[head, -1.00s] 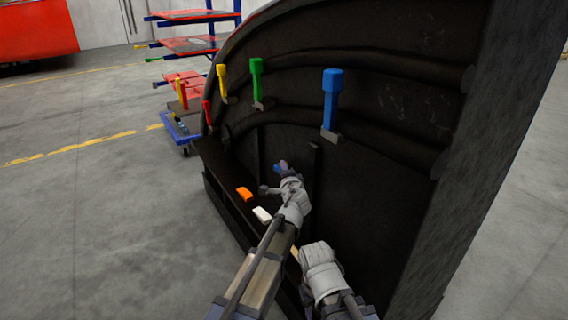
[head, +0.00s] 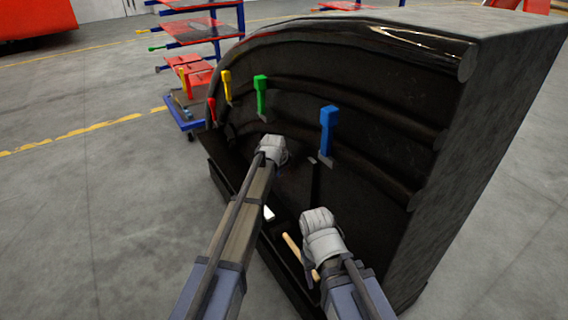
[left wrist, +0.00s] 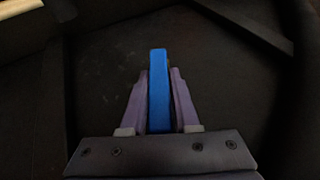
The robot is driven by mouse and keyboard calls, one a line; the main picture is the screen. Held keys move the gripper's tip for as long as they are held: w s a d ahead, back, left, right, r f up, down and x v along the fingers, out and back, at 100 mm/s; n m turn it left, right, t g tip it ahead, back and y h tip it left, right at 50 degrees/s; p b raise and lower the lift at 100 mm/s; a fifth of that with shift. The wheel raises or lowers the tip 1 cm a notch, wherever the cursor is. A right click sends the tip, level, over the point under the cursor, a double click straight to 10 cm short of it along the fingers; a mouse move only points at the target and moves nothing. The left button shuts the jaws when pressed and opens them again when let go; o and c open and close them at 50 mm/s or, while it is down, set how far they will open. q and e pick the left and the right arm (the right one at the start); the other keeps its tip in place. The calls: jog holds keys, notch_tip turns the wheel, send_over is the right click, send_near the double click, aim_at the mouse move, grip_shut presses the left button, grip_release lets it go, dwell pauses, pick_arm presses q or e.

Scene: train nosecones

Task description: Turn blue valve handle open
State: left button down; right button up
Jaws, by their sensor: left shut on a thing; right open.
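The blue valve handle (head: 328,130) stands upright on the curved dark inner wall of the nosecone, the rightmost of the coloured handles. My left gripper (left wrist: 159,72) is shut on a slim blue block (left wrist: 159,95), its purple fingers on both sides of it. In the head view my left gripper (head: 272,147) is left of and a little below the blue handle, apart from it; its fingers and the block are hidden there. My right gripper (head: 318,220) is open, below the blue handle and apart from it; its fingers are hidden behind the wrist.
Green (head: 261,95), yellow (head: 227,86) and red (head: 212,110) handles stand along the wall to the left. A white block (head: 268,212) and a wooden stick (head: 298,255) lie low near my arms. A blue rack (head: 188,113) stands behind left. The floor at left is clear.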

pick_arm(q)
jog(key=shift+w+a+r+n+g+h+p, duration=0.1)
jog(key=shift+w+a+n+g+h+p, duration=0.15)
jog(key=shift+g, duration=0.3)
jog(key=shift+w+a+r+n+g+h+p, duration=0.1)
jog(key=shift+w+g+h+p, duration=0.1)
jog(key=shift+g+h+p, duration=0.25)
jog(key=shift+a+f+g+h, duration=0.1)
jog(key=shift+g+h, duration=0.4)
jog(key=shift+g, duration=0.4)
jog(key=c, duration=0.7)
grip_release()
jog(key=p+v, duration=0.7)
jog(key=shift+a+r, duration=0.25)
jog(key=shift+r, duration=0.1)
